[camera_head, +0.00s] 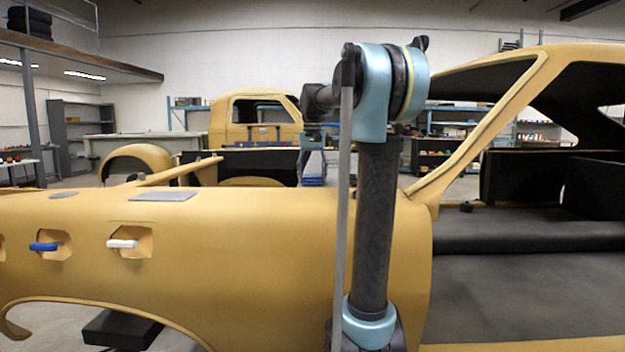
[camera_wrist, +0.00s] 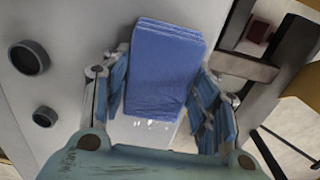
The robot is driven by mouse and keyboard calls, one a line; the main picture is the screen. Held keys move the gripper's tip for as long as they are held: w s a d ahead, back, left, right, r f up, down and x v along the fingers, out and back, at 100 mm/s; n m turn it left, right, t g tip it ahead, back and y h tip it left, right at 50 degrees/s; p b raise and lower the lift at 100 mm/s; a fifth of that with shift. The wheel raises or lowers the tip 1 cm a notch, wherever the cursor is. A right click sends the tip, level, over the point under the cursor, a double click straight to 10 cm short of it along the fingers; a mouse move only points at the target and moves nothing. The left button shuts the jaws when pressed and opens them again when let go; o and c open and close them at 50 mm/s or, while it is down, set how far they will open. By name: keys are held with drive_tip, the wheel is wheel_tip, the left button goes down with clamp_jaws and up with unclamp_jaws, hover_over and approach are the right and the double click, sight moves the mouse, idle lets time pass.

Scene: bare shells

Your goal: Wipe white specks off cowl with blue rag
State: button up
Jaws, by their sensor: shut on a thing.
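In the wrist view, the blue rag (camera_wrist: 165,72) is a folded, flat block between the fingers of my gripper (camera_wrist: 160,105). The fingers are closed in on its two sides. Small white specks (camera_wrist: 150,123) show just below the rag's near edge, on a pale patch. Around the rag is a light grey surface (camera_wrist: 75,75), perhaps the cowl; I cannot tell for sure. Whether the rag touches it is unclear. In the head view, my arm stands in front of the tan car shell (camera_head: 270,225), and the gripper end is small and partly hidden behind it.
A blue handle (camera_head: 44,247) and a white handle (camera_head: 122,244) sit in shell recesses. A tan cab (camera_head: 255,125) stands behind.

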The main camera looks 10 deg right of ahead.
drive_tip(key=shift+w+d+f, duration=0.1)
drive_tip(key=shift+w+d, duration=0.25)
drive_tip(key=shift+w, duration=1.35)
drive_tip(key=shift+w+d+f, duration=0.1)
drive_tip(key=shift+w+d, duration=0.2)
drive_tip(key=shift+w, duration=1.4)
drive_tip(key=shift+w+d, duration=0.35)
drive_tip(key=shift+w, duration=1.35)
drive_tip(key=shift+r, duration=3)
drive_tip(key=shift+r, duration=0.1)
wheel_tip(320, 180, up, 3)
drive_tip(key=shift+f, duration=0.1)
